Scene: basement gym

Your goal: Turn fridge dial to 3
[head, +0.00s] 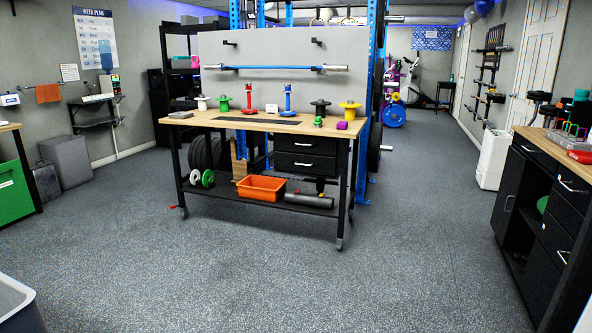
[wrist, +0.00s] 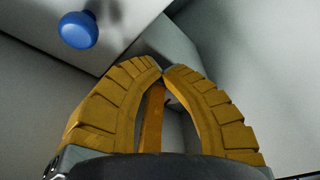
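I cannot make out a fridge dial with numbers in either view. My gripper (wrist: 163,74) shows in the wrist view with two ridged yellow fingers, their tips together or nearly so. An orange-yellow strip shows between the fingers; I cannot tell whether it is part of the gripper. A round blue knob (wrist: 78,30) stands out from a pale grey surface at the upper left, apart from the fingers. My gripper is not in the head view.
A wheeled workbench (head: 230,121) stands mid-room before a blue rack. A black drawer cabinet (head: 533,168) is at the right, with a white unit (head: 493,158) behind it. A green-fronted cabinet (head: 14,191) is at the left. Grey floor (head: 250,280) is clear in front.

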